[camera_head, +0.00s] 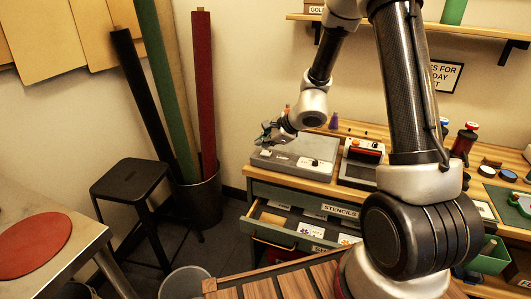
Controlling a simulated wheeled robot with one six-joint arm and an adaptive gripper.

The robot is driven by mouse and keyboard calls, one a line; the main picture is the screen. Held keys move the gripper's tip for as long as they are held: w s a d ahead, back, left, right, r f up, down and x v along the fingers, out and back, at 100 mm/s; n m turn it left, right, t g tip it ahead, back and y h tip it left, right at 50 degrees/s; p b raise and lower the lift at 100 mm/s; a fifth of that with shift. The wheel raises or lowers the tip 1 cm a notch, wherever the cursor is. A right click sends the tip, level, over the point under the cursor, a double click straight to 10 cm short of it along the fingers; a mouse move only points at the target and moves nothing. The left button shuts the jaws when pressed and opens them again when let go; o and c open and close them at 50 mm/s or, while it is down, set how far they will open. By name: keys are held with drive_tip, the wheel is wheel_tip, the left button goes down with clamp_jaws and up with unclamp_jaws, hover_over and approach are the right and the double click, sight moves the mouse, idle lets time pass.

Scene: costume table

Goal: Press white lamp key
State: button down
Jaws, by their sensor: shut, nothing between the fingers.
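A flat grey box (290,165) sits on the left end of the wooden worktop. A small dark knob or switch with a white patch shows at its front right. My gripper (266,137) is at the end of my arm over the back left part of this box, with its fingers shut and nothing held. It is small in the picture, and I cannot tell whether the fingertips touch the box. A dark device with an orange-red top and white parts (363,150) stands to the right of the box. I cannot make out for certain which part is the white lamp key.
An open drawer (300,228) with cards juts out below the worktop. A black stool (130,180) and a bin of fabric rolls (200,195) stand left. Small bottles and jars (465,138) stand right. A shelf (470,36) hangs above.

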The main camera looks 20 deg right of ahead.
sight(264, 154)
wheel_tip(264, 154, up, 6)
idle(0.7)
